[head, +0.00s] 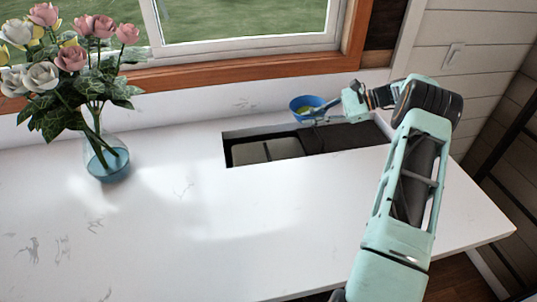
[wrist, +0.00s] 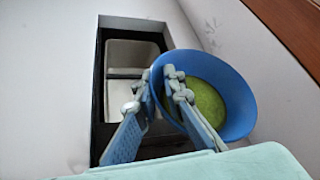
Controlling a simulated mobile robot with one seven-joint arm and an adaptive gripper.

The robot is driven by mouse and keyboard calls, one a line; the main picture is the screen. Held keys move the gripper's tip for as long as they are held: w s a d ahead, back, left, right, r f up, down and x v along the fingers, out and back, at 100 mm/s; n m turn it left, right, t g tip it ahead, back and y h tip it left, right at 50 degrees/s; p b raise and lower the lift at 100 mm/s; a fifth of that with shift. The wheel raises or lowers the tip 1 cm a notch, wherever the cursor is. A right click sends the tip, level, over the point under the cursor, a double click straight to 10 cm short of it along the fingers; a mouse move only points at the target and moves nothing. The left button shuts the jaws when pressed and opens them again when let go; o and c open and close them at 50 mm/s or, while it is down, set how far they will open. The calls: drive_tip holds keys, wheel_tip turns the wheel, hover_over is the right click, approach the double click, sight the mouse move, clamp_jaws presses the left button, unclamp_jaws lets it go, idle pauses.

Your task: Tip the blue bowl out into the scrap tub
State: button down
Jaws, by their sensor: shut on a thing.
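The blue bowl (head: 308,105) is at the back of the white counter in the head view, just behind the dark recess. It also shows in the wrist view (wrist: 243,95), with a green content (wrist: 208,100) inside. My gripper (wrist: 160,75) is shut on the bowl's near rim, one finger inside the bowl and one outside. In the head view my gripper (head: 322,120) reaches the bowl from the right. The bowl looks about upright; whether it touches the counter I cannot tell.
The recess (head: 285,147) in the counter has grey compartments; the wrist view shows a pale basin (wrist: 130,95) beside the bowl. A glass vase (head: 107,160) of roses stands on the left. The window sill runs behind. The front counter (head: 190,235) is clear.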

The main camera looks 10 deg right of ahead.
drive_tip(key=shift+s+a+f+h, duration=0.15)
drive_tip(key=shift+s+a+h, duration=0.05)
drive_tip(key=shift+a+h, duration=0.4)
drive_tip(key=s+a+f+n+h+b, duration=0.1)
drive_tip(key=a+f+h+b, duration=0.2)
drive_tip(key=f, duration=0.3)
drive_tip(key=shift+a+f+n+h+b, duration=0.3)
drive_tip(key=shift+n+h+b, duration=0.1)
drive_tip(key=shift+b, duration=0.5)
drive_tip(key=shift+a+f+t, duration=0.15)
drive_tip(key=shift+a+t, duration=0.15)
drive_tip(key=shift+s+f+h+b, duration=0.1)
drive_tip(key=shift+h+b, duration=0.25)
drive_tip(key=shift+h, duration=0.05)
drive_tip(key=shift+a+f, duration=0.1)
drive_tip(key=shift+a, duration=0.15)
